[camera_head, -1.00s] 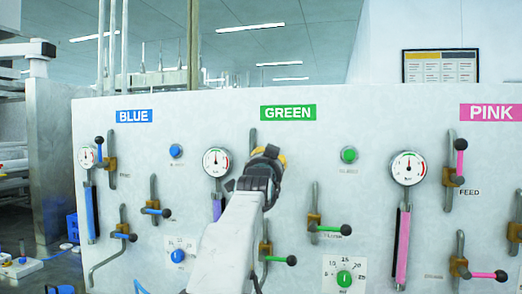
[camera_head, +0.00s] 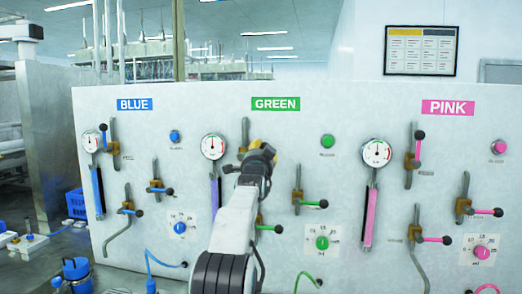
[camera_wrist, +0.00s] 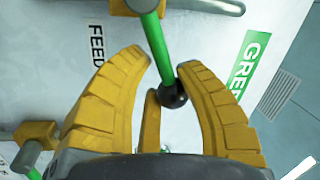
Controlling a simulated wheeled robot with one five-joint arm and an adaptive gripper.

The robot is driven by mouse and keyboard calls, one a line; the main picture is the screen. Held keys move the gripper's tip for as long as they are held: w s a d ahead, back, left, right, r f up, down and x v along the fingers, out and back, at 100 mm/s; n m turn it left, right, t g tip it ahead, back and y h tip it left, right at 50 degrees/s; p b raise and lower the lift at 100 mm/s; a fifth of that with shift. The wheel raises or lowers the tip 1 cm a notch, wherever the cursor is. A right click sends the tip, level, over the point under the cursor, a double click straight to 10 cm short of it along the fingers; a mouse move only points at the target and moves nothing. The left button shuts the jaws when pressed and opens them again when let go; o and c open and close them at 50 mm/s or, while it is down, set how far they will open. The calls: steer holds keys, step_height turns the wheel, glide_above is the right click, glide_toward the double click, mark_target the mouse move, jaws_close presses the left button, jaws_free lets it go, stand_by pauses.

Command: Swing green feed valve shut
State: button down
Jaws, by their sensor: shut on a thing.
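The green feed valve sits under the GREEN sign (camera_head: 275,103). In the head view its pipe (camera_head: 245,130) shows, but the valve body and lever are mostly hidden by my gripper (camera_head: 262,150). In the wrist view its green lever (camera_wrist: 155,42) comes down from the brass body (camera_wrist: 142,5) to a black ball knob (camera_wrist: 173,95). The yellow fingers of my gripper (camera_wrist: 168,90) are around the knob and shut on it. The lever stands out across the pipe; its exact angle is hard to tell. The FEED label (camera_wrist: 96,55) is beside it.
Another green-handled valve (camera_head: 298,200) is to the right, and one more green handle (camera_head: 270,228) is below my gripper. A pressure gauge (camera_head: 213,147) hangs to the left. Blue hose (camera_head: 160,262) and a blue canister (camera_head: 76,270) are at lower left.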

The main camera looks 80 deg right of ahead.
steer(key=c, duration=0.9)
jaws_free()
steer(key=shift+s, duration=0.1)
steer(key=shift+a, duration=0.1)
steer(key=shift+v, duration=5.9)
